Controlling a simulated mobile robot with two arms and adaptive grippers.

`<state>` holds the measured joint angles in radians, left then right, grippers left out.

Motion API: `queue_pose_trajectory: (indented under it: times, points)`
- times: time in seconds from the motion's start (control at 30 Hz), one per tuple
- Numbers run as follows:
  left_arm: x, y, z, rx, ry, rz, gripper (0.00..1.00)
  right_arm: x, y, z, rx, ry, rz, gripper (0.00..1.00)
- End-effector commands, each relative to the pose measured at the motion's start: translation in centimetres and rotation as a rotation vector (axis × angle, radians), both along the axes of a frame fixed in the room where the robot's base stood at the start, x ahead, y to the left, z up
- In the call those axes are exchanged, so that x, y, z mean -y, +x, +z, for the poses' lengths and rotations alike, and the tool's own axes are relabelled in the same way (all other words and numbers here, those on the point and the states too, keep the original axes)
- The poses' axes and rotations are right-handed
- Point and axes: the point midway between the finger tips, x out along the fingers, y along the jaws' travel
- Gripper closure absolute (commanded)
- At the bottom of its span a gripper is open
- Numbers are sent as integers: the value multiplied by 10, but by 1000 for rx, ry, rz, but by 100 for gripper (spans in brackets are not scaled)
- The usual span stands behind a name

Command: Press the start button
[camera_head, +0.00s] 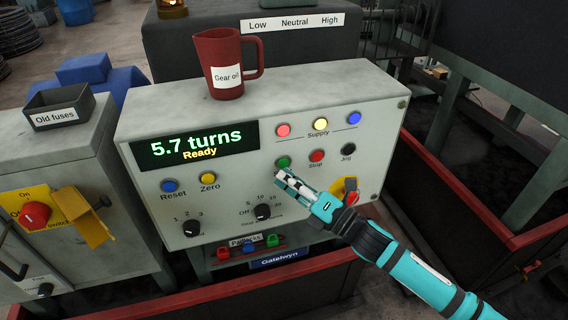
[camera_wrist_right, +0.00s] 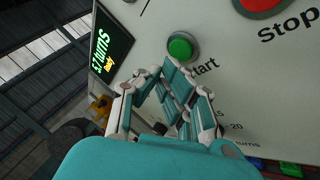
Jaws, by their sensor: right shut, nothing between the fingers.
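The start button is a green push button (camera_head: 283,163) on the sloping grey control panel (camera_head: 330,110). In the right wrist view the green button (camera_wrist_right: 180,47) shows large, above a partly covered label that ends in "tart". My right gripper (camera_head: 279,174) is shut and empty, with its tips just below the green button in the head view. In the right wrist view the fingertips (camera_wrist_right: 165,75) are close below the button; I cannot tell whether they touch it. The display (camera_head: 197,146) reads "5.7 turns" and "Ready". My left gripper is not in view.
A red stop button (camera_head: 317,156) and a black jog button (camera_head: 348,149) sit right of the green one. Below are a dial (camera_head: 262,212) and a red-and-yellow switch (camera_head: 344,190) beside my gripper. A red jug (camera_head: 226,80) stands on top of the panel.

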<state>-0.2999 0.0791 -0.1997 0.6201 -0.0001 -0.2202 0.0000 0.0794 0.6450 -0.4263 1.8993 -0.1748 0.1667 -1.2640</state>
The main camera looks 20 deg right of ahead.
Motion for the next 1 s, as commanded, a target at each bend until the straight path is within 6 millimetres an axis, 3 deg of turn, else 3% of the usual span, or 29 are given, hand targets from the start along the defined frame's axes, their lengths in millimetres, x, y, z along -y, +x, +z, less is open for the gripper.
queue_pose_trajectory:
  times: [1.0]
  points:
    - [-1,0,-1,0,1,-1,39,0,10,0,0,0,0,100]
